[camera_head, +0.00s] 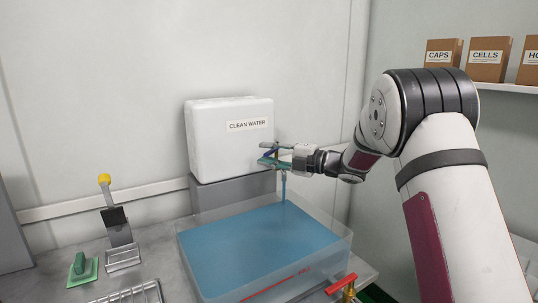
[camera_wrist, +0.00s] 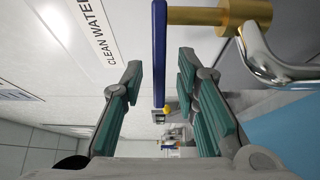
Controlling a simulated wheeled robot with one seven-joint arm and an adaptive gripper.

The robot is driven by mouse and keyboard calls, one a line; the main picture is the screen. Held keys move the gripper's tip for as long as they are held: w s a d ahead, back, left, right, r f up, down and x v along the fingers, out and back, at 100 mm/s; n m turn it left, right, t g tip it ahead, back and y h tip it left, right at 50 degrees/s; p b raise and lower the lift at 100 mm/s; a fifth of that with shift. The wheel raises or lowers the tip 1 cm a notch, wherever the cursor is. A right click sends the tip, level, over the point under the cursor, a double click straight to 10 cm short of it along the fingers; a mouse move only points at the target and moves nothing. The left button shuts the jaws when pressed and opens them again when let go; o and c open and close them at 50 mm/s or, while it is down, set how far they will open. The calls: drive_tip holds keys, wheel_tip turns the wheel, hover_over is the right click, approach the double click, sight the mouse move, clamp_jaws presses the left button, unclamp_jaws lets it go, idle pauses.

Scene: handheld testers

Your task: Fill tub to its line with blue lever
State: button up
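The clear tub (camera_head: 343,252) stands on the bench and holds blue water (camera_head: 250,240). A red line (camera_head: 275,284) marks its near wall; I cannot tell exactly how the water sits against it. The white tank (camera_head: 215,145) labelled CLEAN WATER stands behind it. A thin blue stream (camera_head: 284,190) drops from the tap into the tub. In the wrist view the blue lever (camera_wrist: 159,55) sits on a brass valve (camera_wrist: 225,15) beside a chrome spout (camera_wrist: 270,60). My gripper (camera_wrist: 161,75) is open, its green-padded fingers on either side of the lever with gaps showing. It is at the tap in the head view (camera_head: 270,155).
A red lever (camera_head: 341,283) on a brass valve is at the tub's near right. A green-based tool (camera_head: 82,268), a stand with a yellow knob (camera_head: 119,235) and a wire rack (camera_head: 130,294) stand left. Boxes (camera_head: 487,60) sit on a shelf at right.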

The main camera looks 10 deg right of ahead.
drive_tip(key=shift+s+d, duration=0.1)
drive_tip(key=v, duration=1.1)
drive_tip(key=shift+s+d, duration=0.25)
drive_tip(key=shift+d, duration=0.05)
drive_tip(key=shift+d, duration=0.1)
idle(0.3)
drive_tip(key=b+x, duration=0.2)
drive_tip(key=x, duration=1)
drive_tip(key=shift+c, duration=0.5)
clamp_jaws()
